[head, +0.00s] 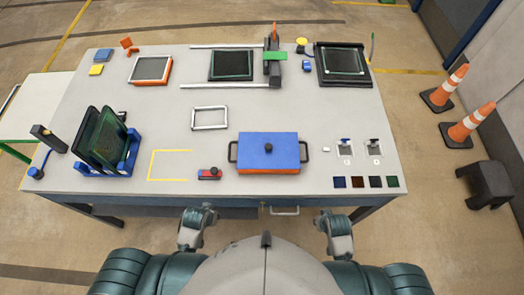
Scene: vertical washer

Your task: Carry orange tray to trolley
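A box with an orange lower body (268,171), a blue lid and a black handle at each end stands near the table's front edge, right of centre. A smaller orange tray-like frame (133,82) with a light panel in it lies at the back left of the table. I cannot tell which is the tray meant. A white surface with a green edge (40,110) stands left of the table and may be the trolley. My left gripper (195,225) and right gripper (335,228) are low at the table's front edge, apart from the box; their fingers are not clear.
The grey table (330,110) also carries a blue rack (120,165) with dark panels, a red-and-blue block (209,173), a grey frame (209,118) and dark panels behind. Traffic cones (470,123) and a black stool (484,185) stand on the floor at right.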

